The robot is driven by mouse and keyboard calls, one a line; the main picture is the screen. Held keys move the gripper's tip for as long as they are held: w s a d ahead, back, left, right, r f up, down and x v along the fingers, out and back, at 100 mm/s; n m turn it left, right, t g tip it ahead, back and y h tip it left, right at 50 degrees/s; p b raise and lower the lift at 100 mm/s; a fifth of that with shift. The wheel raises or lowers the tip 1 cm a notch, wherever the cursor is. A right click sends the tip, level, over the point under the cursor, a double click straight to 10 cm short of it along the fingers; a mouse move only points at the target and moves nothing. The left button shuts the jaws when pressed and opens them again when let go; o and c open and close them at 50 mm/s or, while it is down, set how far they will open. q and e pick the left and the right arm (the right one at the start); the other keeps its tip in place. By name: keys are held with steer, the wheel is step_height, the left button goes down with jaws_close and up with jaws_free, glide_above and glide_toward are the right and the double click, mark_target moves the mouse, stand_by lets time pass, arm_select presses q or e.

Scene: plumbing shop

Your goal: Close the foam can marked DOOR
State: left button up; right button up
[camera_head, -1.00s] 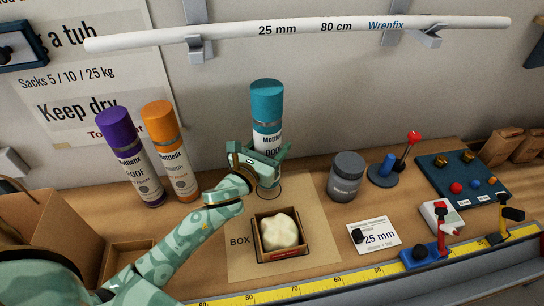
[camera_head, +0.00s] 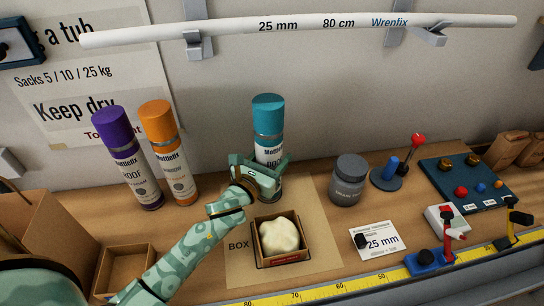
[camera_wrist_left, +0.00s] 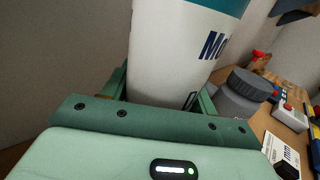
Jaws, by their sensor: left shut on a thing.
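The foam can with the teal cap (camera_head: 268,115) stands upright at the back of the brown mat. Its white label starts with "Mott"; the lower print is mostly covered by my gripper, so I cannot read the mark now. The teal cap sits on its top. My left gripper (camera_head: 262,172) is shut around the lower body of this can. In the left wrist view the white can body (camera_wrist_left: 180,60) rises between the fingers; its cap is out of that view. The can's base is partly hidden, and it appears to be at the mat. My right gripper is not in view.
A purple-capped can (camera_head: 135,168) and an orange-capped can (camera_head: 173,165) stand to the left. A box (camera_head: 258,253) with a cream foam lump (camera_head: 279,234) is in front. A grey jar (camera_head: 348,180) stands to the right. A yellow measuring tape (camera_head: 335,287) runs along the front edge.

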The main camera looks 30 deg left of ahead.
arm_select(q)
steer(key=o, duration=1.6)
steer(key=shift+f, duration=0.1)
steer(key=s, duration=1.2)
steer(key=shift+a+r, duration=0.2)
steer(key=shift+a, duration=0.15)
